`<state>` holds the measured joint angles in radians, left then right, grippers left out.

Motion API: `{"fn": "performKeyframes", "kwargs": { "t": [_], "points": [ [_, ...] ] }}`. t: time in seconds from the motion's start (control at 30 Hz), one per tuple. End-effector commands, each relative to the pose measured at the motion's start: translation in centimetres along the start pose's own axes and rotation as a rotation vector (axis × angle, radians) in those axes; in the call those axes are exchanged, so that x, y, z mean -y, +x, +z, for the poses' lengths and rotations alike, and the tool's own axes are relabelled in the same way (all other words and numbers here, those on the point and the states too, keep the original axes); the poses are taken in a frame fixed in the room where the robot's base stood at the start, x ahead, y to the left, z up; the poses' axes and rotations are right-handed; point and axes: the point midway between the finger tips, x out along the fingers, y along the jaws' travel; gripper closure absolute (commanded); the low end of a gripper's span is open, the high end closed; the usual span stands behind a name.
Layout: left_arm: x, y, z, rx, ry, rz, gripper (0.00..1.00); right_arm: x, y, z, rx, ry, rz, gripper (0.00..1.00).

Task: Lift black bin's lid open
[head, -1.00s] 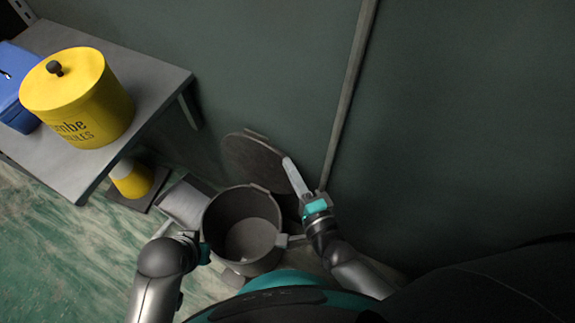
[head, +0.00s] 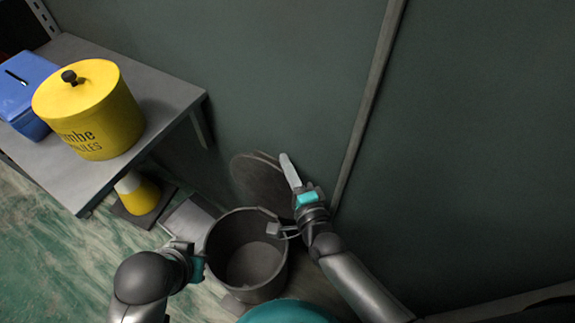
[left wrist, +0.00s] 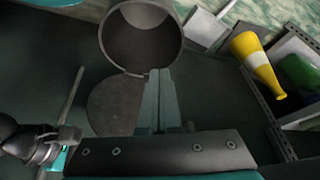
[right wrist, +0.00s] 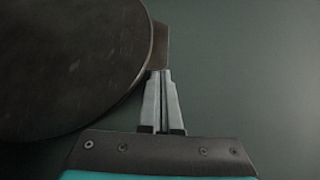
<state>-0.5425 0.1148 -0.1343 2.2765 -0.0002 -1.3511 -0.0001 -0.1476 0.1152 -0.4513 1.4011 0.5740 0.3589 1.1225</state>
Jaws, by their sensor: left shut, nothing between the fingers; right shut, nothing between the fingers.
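The black bin (head: 248,268) stands open on the floor by the wall, and I see into its empty-looking inside. Its round lid (head: 257,180) is swung up behind the bin, leaning toward the wall. My right gripper (head: 285,158) is shut and empty beside the lid's upper right edge. In the right wrist view its fingertips (right wrist: 158,74) are close to the lid's edge tab (right wrist: 160,47); I cannot tell if they touch. My left gripper (left wrist: 160,73) is shut and empty. In the head view it is at the bin's left side, its fingertips unclear.
A grey shelf (head: 177,92) at left holds a yellow drum (head: 95,115) and a blue box (head: 25,85). A yellow-and-white cone (head: 138,194) stands below it. A dustpan-like grey piece (head: 188,220) lies left of the bin. A pipe (head: 368,100) runs up the wall.

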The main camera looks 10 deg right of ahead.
Motion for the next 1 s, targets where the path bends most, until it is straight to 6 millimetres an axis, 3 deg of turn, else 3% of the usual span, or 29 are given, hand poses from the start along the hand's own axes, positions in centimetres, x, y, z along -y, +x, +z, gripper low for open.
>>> {"fn": "performKeyframes", "kwargs": {
  "t": [0.13,0.3,0.73,0.87,1.0],
  "points": [
    [0.0,0.1,0.1,0.003,0.000,0.000,1.00,0.0,-0.6,0.7,0.002,0.002,0.003,1.00],
    [-0.1,1.5,0.7,0.025,0.002,0.002,1.00,0.0,-1.6,1.9,0.001,0.001,0.003,1.00],
    [-0.1,1.7,0.8,0.027,0.002,0.002,1.00,-0.1,-2.0,2.0,0.000,-0.001,0.002,1.00],
    [-0.1,2.4,1.2,0.040,0.002,0.003,1.00,-0.1,-3.2,2.0,0.001,-0.001,0.003,1.00],
    [-0.2,3.6,2.1,0.064,0.003,0.004,1.00,0.0,-5.7,2.0,0.002,-0.001,0.006,1.00]
  ]
}}
